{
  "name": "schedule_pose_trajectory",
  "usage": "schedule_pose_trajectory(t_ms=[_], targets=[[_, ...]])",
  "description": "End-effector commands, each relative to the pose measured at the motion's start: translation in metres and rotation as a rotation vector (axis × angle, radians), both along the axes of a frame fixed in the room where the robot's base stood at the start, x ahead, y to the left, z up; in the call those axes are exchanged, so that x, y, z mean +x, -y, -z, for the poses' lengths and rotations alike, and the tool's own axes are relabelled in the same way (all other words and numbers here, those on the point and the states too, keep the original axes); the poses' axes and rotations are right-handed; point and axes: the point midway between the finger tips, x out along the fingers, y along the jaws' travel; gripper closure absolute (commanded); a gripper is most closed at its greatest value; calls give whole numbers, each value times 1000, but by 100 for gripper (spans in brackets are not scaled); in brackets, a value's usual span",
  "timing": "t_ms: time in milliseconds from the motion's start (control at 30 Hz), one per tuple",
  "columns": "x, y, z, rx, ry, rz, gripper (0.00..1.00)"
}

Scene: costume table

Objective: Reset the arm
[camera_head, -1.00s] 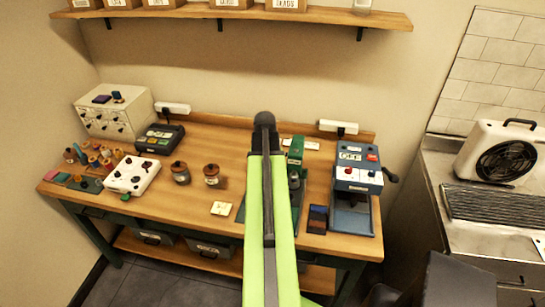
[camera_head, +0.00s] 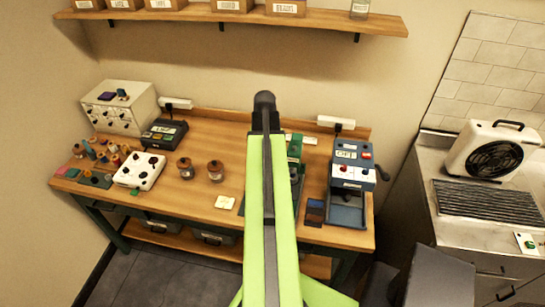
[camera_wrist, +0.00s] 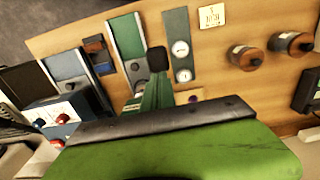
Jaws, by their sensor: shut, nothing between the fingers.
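My arm (camera_head: 265,200) reaches up the middle of the camera_head view, light green with a dark end, in front of the worktable (camera_head: 225,125). My gripper (camera_wrist: 160,122) shows in the wrist view as a broad green part with a dark edge along the bottom. It is shut and empty, with the bench tools beyond it. In the head view the arm covers part of the green press (camera_head: 294,148).
A blue machine (camera_head: 350,175) with a side crank stands right of my arm. Two brown-lidded jars (camera_head: 186,168), a white control box (camera_head: 139,170) and several spools stand left. A shelf (camera_head: 200,14) hangs above; a fan heater (camera_head: 497,148) sits on the right counter.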

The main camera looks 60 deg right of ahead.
Motion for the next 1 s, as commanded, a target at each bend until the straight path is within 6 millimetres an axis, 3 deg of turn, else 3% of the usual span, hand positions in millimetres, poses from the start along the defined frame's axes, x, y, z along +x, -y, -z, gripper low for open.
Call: schedule_pose_trajectory(t_ms=[333, 467, 567, 600, 733, 900, 1000], targets=[[1, -1, 2, 0, 0, -2, 100], [35, -23, 21, 0, 0, -71, 100], [91, -71, 48, 0, 1, -194, 100], [115, -96, 59, 0, 0, -253, 100], [177, -189, 94, 0, 0, -444, 100], [225, -324, 138, 0, 0, -718, 100], [234, -403, 162, 0, 0, -888, 100]])
